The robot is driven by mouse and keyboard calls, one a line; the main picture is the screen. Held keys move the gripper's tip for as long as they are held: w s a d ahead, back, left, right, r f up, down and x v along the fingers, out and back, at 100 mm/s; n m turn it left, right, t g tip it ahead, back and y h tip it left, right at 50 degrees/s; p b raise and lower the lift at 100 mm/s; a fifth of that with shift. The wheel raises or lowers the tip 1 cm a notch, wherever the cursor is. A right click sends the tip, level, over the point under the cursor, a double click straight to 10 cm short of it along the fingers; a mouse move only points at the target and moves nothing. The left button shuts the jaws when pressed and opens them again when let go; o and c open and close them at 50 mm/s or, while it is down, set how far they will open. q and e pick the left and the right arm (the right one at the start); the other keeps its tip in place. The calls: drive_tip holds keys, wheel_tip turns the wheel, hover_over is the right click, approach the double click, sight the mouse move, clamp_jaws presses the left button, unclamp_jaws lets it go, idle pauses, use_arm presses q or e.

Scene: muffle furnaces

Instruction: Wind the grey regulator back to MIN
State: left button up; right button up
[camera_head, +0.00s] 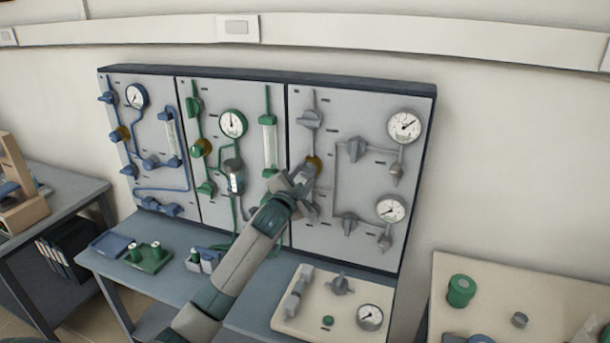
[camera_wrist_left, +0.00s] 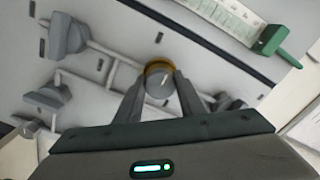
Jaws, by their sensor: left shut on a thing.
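The grey regulator (camera_head: 314,162) is a round knob with a gold ring, on the grey-piped right-hand panel (camera_head: 360,108) of the board. In the left wrist view the regulator (camera_wrist_left: 160,83) shows a grey face with a pale pointer line tilted up and slightly right. My left gripper (camera_head: 302,182) is at the regulator. In the wrist view my left gripper's fingers (camera_wrist_left: 160,92) are on either side of the knob, shut on it. They partly hide its lower sides. The MIN mark cannot be read. My right gripper is in neither view.
Grey valve handles (camera_head: 355,149) and two gauges (camera_head: 404,127) sit on the same panel. The blue-piped panel (camera_head: 150,110) and green-piped panel (camera_head: 212,95) are to the left. Below, a bench holds a pale board (camera_head: 300,322) with a knob and gauge.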

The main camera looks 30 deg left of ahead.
use_arm(q)
drive_tip(key=o, duration=1)
drive_tip(key=shift+o, duration=0.2)
drive_tip(key=shift+s, duration=0.2)
drive_tip(key=shift+s+d+f+b, duration=0.15)
drive_tip(key=shift+s+b, duration=0.15)
drive_tip(key=shift+s, duration=0.25)
drive_tip(key=b+v, duration=0.4)
drive_tip(key=v, duration=1.2)
drive_tip(key=shift+d, duration=0.1)
